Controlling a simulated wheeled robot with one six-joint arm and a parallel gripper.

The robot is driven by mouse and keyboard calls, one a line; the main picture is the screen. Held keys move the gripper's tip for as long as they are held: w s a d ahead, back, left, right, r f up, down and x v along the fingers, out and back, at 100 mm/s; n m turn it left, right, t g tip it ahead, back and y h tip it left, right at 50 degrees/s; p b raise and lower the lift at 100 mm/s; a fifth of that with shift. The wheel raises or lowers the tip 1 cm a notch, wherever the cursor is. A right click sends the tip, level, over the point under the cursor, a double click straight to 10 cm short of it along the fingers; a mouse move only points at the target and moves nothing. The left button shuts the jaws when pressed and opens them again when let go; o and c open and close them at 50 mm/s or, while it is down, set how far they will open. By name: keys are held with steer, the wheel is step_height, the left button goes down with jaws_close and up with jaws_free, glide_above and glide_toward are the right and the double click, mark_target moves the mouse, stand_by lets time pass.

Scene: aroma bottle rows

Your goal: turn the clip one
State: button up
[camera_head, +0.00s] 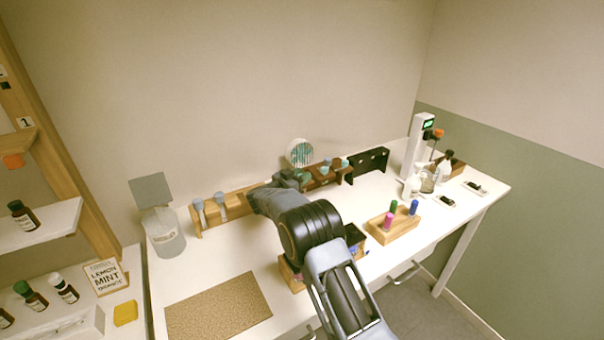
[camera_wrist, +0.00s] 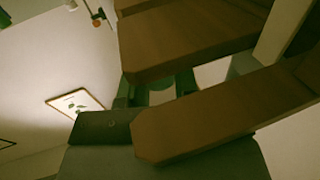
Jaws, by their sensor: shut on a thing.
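Two brown fingers of my gripper (camera_wrist: 137,105) fill the right of the wrist view. They close around a dark grey-green piece (camera_wrist: 100,126) seen between and behind their tips; I cannot tell for sure that it is the clip. In the head view my arm reaches to the rack along the wall, and my fingers are hidden behind the wrist or too small to make out. The wooden rack (camera_head: 237,208) carries grey-topped holders at its left part and teal-topped ones farther right. No separate clip can be made out there.
A black rack (camera_head: 372,162) stands right of the wooden one. A small wooden block (camera_head: 394,234) with coloured caps stands to its front. A tan mat (camera_head: 218,308), a glass jar (camera_head: 167,240) and a white stand (camera_head: 417,148) are also on the table. Bare table lies between jar and mat.

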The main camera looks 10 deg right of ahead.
steer(key=shift+r, duration=0.25)
stand_by(0.3)
steer(key=o, duration=0.9)
steer(key=shift+f, duration=0.15)
steer(key=b+v, duration=0.2)
steer(key=v, duration=1.1)
steer(key=shift+a+b, duration=0.3)
steer(key=shift+a, duration=0.15)
